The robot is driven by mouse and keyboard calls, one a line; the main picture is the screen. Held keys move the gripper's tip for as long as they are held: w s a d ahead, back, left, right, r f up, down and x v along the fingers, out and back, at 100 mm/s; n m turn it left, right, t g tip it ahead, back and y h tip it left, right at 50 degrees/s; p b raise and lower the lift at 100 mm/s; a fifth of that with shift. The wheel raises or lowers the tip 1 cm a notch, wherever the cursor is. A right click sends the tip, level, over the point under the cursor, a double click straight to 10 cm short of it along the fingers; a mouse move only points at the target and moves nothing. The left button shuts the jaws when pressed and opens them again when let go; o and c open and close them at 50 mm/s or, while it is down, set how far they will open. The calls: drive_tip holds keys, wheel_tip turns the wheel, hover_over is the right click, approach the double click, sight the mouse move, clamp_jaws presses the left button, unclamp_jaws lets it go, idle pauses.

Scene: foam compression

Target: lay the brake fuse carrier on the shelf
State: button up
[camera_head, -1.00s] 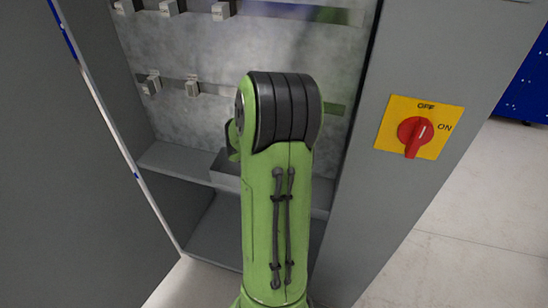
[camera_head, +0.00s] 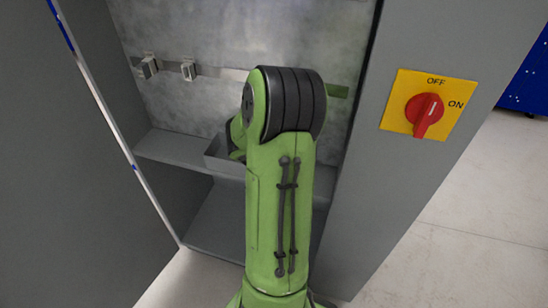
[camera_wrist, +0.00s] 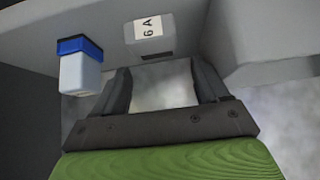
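A light grey block with a white "6 A" label (camera_wrist: 148,30), which looks like the fuse carrier, appears to rest on the grey shelf surface (camera_wrist: 205,14) in the wrist view. My gripper (camera_wrist: 161,72) is open, its two dark fingers apart with only mottled grey-white plate showing between them. The block lies just beyond the fingertips, apart from them. In the head view the shelf (camera_head: 167,148) crosses the cabinet below the rail. There my own arm hides the gripper and the block.
A white piece with a blue top (camera_wrist: 80,65) is left of the fingers. A grey tray (camera_head: 222,160) sits on the shelf. A rail with blocks (camera_head: 188,71) runs above. The cabinet's right side carries a red switch (camera_head: 425,110); a grey door panel (camera_head: 70,170) bounds the left.

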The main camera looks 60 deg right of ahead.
drive_tip(key=shift+r, duration=0.1)
drive_tip(key=p+v, duration=0.4)
drive_tip(key=v, duration=1.1)
drive_tip(key=shift+a+r, duration=0.2)
drive_tip(key=w+a+r+n+t+y+p, duration=0.1)
drive_tip(key=w+a+r+n+t+p, duration=0.2)
drive_tip(key=a+r, duration=0.4)
drive_tip(key=s+a+r+n+y+p, duration=0.2)
drive_tip(key=a+n, duration=0.4)
drive_tip(key=a, duration=0.5)
drive_tip(key=s+a+r+n+t+y+p, duration=0.1)
drive_tip(key=a+r+n+y, duration=0.4)
drive_tip(key=a, duration=0.6)
drive_tip(key=shift+s+r+n+p, duration=0.6)
drive_tip(key=shift+r+n+p, duration=0.15)
drive_tip(key=shift+n+p, duration=0.45)
drive_tip(key=shift+a, duration=0.1)
